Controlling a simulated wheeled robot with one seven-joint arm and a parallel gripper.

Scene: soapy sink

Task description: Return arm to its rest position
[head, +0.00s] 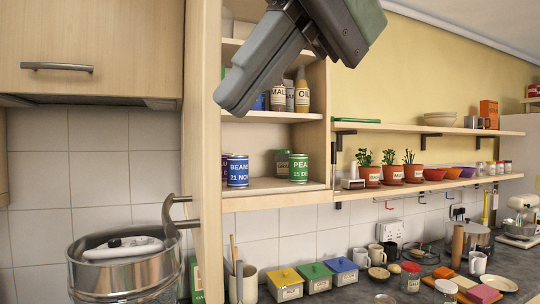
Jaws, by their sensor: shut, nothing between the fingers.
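My gripper (232,98) hangs at the top middle of the head view, in front of the open wall cupboard. Its grey fingers point down and to the left and are shut, with nothing held. The dark green part of my arm runs up from it out of the picture. The gripper hides part of the upper cupboard shelf. It appears apart from the cans and jars behind it.
The cupboard's door (201,180) stands open. A blue can (237,172) and a green can (298,168) stand inside. Potted herbs (392,174) line a shelf to the right. The worktop holds lidded boxes (314,278), mugs and jars. A steel pot (122,275) is lower left.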

